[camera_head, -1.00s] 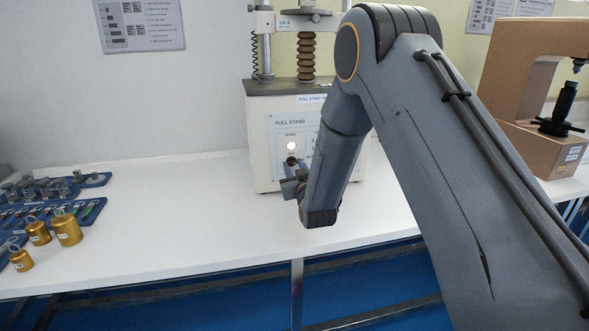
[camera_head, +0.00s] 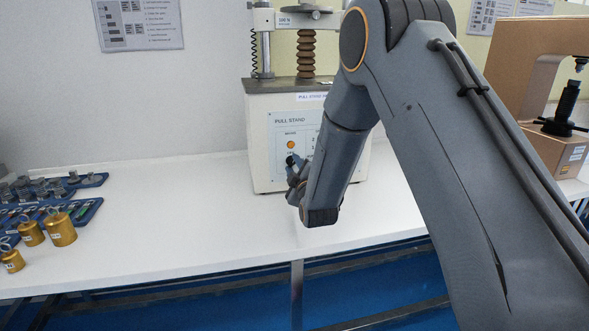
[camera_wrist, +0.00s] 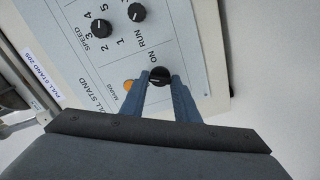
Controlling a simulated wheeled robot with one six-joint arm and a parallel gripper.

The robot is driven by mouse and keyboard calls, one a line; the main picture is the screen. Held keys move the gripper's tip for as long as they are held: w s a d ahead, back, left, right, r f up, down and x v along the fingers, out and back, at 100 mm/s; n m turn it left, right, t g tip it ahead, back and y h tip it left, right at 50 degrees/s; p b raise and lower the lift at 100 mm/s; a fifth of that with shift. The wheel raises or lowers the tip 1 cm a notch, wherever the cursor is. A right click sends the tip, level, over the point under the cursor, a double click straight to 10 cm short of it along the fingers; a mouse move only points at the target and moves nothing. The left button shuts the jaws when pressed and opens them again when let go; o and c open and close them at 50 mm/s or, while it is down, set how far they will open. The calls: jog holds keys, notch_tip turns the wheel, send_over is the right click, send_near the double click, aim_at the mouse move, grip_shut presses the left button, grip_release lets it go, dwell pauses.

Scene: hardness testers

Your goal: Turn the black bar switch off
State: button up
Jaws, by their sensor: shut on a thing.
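The black bar switch (camera_wrist: 159,73) is a round black knob on the pull stand's front panel, with "ON" printed beside it. It also shows in the head view (camera_head: 290,161). My gripper (camera_wrist: 161,77) is shut on the switch, with one blue-grey finger on each side of it. In the head view my gripper (camera_head: 296,172) reaches the panel from the front, partly hidden by my own arm. An orange mains lamp (camera_wrist: 128,85) sits beside the switch and also shows in the head view (camera_head: 291,144).
The pull stand (camera_head: 262,120) stands on the white bench (camera_head: 190,215). Two more black knobs, speed (camera_wrist: 102,28) and run (camera_wrist: 137,12), are on the same panel. Brass weights (camera_head: 60,229) and blue trays are at left; a brown tester (camera_head: 550,150) is at right.

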jog(key=n, duration=0.5)
jog(key=shift+n+b, duration=0.3)
jog(key=shift+b, duration=0.1)
dwell(0.3)
jog(key=o, duration=1)
jog(key=shift+a, duration=0.1)
jog(key=shift+o, duration=0.2)
jog(key=shift+s, duration=0.1)
jog(key=v, duration=0.7)
jog(key=shift+s+b, duration=0.3)
jog(key=shift+b, duration=0.1)
